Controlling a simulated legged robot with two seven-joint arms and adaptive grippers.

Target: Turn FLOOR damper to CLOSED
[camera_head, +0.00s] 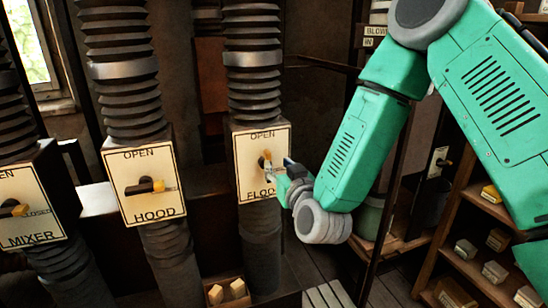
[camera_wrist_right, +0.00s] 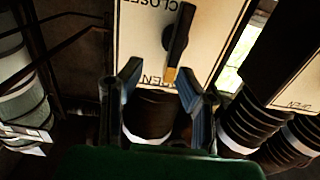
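The FLOOR damper panel (camera_head: 243,160) is a cream plate under a black ribbed duct. Its lettering is partly covered by my right arm. Its black lever (camera_wrist_right: 178,40) with a yellow tip (camera_wrist_right: 170,75) points to OPEN in the right wrist view, where the plate appears upside down with CLOSED at the top. In the head view the lever's yellow end (camera_head: 267,155) is upright. My right gripper (camera_head: 287,172) is at the plate's right edge. In the right wrist view its two fingers (camera_wrist_right: 160,82) are apart, with the lever tip ahead between them, apparently not gripped. My left gripper is out of view.
The HOOD panel (camera_head: 129,195) stands to the left, its lever pointing right. The MIXER panel (camera_head: 22,232) is at the far left. A small open box (camera_head: 229,296) with blocks is on the floor below. Shelves (camera_head: 470,262) with blocks stand at the right.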

